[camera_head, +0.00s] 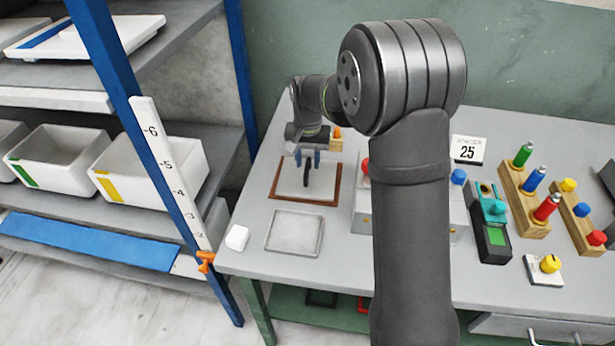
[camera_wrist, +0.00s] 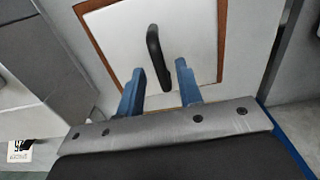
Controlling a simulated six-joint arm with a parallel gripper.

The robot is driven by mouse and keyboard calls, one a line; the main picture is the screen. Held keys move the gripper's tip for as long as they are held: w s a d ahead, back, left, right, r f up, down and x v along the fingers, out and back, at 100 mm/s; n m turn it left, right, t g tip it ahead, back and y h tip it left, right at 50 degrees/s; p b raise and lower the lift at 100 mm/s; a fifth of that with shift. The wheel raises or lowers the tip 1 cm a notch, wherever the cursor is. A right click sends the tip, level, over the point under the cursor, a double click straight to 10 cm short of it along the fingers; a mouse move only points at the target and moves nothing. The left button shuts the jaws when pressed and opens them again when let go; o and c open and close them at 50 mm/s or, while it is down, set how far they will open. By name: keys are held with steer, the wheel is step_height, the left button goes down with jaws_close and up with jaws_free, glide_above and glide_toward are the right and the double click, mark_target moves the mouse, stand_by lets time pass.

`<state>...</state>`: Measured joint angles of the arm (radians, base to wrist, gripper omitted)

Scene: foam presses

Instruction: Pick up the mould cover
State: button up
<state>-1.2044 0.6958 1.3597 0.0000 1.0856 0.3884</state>
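The mould cover (camera_head: 293,184) is a white square plate with a black upright handle (camera_head: 306,174), lying on a brown-framed base (camera_head: 331,202) on the table. In the wrist view the cover (camera_wrist: 120,40) fills the middle, with its black arched handle (camera_wrist: 155,55) just beyond the fingers. My gripper (camera_head: 307,158) is over the cover at the handle.
An empty shallow grey tray (camera_head: 295,232) lies in front of the cover. A white block (camera_head: 237,238) sits near the table's left corner. A light box with coloured knobs (camera_head: 362,205) stands to the right, partly behind my arm. A blue-posted shelf (camera_head: 160,150) with white bins stands at left.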

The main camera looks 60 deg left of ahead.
step_height(320, 180, down, 3)
steer(key=shift+r, duration=0.1)
steer(key=shift+c, duration=0.4)
jaws_close()
steer(key=shift+r, duration=0.1)
